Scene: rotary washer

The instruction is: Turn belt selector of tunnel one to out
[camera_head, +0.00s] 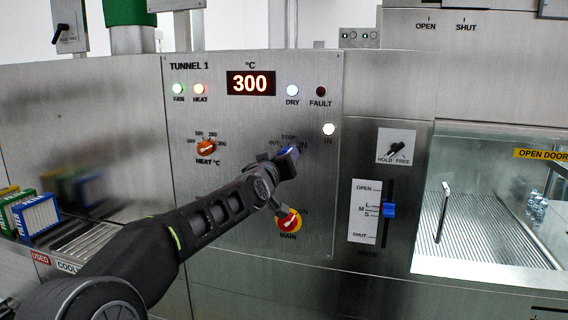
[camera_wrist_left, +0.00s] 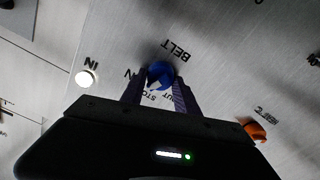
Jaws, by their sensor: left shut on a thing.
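The belt selector (camera_wrist_left: 160,74) is a blue round knob on the TUNNEL 1 panel (camera_head: 240,120), with OUT, STOP and IN marks around it. My left gripper (camera_wrist_left: 159,92) is shut on it in the left wrist view, one finger on each side. In the head view, my left gripper (camera_head: 287,158) reaches the panel from the lower left and hides most of the knob. A white lamp (camera_head: 329,129) marked IN is lit at the panel's right; it also shows in the left wrist view (camera_wrist_left: 85,78). Where the knob points cannot be told. My right gripper is not in view.
The orange heat knob (camera_head: 206,147) is left of the belt selector, and the red and yellow main switch (camera_head: 289,220) is just below it. A blue slider (camera_head: 389,210) and a hold/free switch (camera_head: 396,149) stand to the right. Filters (camera_head: 36,214) lie far left.

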